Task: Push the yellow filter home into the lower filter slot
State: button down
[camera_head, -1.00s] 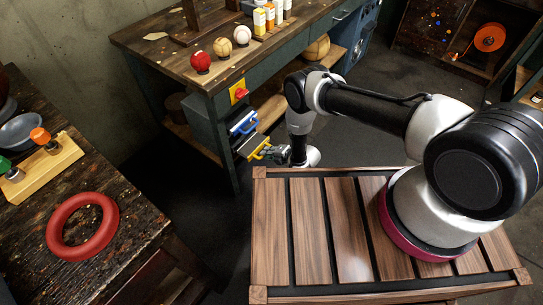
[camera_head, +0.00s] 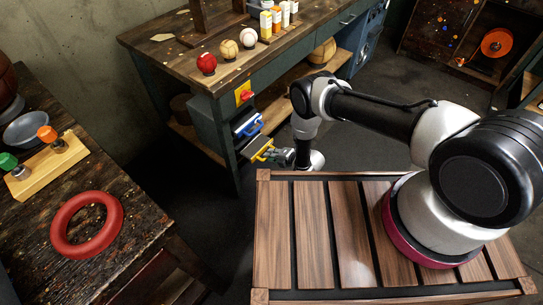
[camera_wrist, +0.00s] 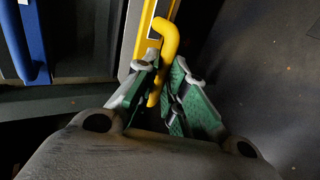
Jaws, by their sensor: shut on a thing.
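The yellow filter (camera_head: 256,148) is at the end of the grey-green cabinet under the far bench, just below the blue-handled filter (camera_head: 249,126). How deep it sits in the lower slot cannot be told. My gripper (camera_head: 276,156) is at its yellow handle, on the right side. In the wrist view the green-padded fingers of my gripper (camera_wrist: 163,92) are closed around the lower part of the yellow handle (camera_wrist: 166,42). The blue handle (camera_wrist: 27,42) stands to the left, apart from the fingers. The slot's inside is hidden.
A red knob on a yellow plate (camera_head: 243,94) is above the filters. The workbench (camera_head: 165,62) carries a red ball and other balls. A side table (camera_head: 120,245) with a red ring (camera_head: 87,225) stands at the left. Dark floor lies between.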

aim_at(262, 149)
jog(key=shift+w+a, duration=1.05)
jog(key=shift+a, duration=0.3)
jog(key=shift+w+a, duration=1.05)
jog(key=shift+a, duration=0.25)
dwell(2.6)
jog(key=c, duration=1.4)
grip_release()
jog(key=v, duration=1.2)
jog(key=shift+f, duration=0.1)
